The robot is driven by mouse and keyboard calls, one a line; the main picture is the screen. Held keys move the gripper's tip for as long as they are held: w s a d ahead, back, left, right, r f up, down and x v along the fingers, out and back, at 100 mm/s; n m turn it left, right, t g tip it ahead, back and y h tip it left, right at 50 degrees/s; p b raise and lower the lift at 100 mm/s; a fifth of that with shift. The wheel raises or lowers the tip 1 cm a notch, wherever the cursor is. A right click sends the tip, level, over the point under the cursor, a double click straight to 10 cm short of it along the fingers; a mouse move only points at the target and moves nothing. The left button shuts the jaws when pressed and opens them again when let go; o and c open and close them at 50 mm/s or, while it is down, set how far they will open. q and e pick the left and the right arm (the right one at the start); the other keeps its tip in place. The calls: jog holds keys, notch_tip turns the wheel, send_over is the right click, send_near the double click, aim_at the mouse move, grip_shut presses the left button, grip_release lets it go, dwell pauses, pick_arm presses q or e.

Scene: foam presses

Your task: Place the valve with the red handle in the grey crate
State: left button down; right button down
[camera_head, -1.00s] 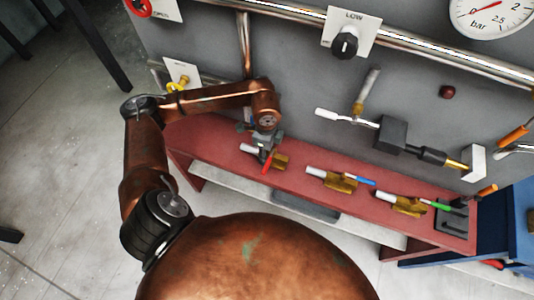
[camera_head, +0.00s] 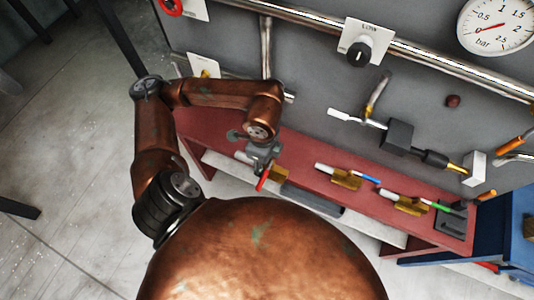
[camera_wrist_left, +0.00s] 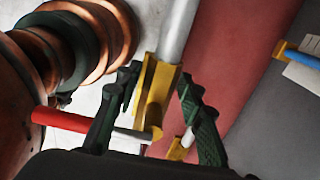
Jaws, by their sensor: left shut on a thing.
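The valve with the red handle (camera_head: 263,181) has a brass body and a pale pipe end. My left gripper (camera_head: 264,160) is shut on it, at the front edge of the red shelf (camera_head: 225,128). In the left wrist view the brass body (camera_wrist_left: 155,88) is between the dark green fingers, with the red handle (camera_wrist_left: 62,120) pointing left. A dark grey box-like thing (camera_head: 312,199) lies low in front of the shelf. It may be the grey crate, but I cannot tell. My right gripper is not in view.
A blue-handled valve (camera_head: 345,179) and a green-handled valve (camera_head: 410,204) lie on the shelf to the right. Behind stands a grey panel (camera_head: 320,85) with pipes and a pressure gauge (camera_head: 497,25). A blue structure (camera_head: 505,225) stands at the right.

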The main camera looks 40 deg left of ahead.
pick_arm(q)
jog(key=shift+s+d+r, duration=0.1)
jog(key=shift+s+r, duration=0.1)
jog(key=shift+s, duration=0.2)
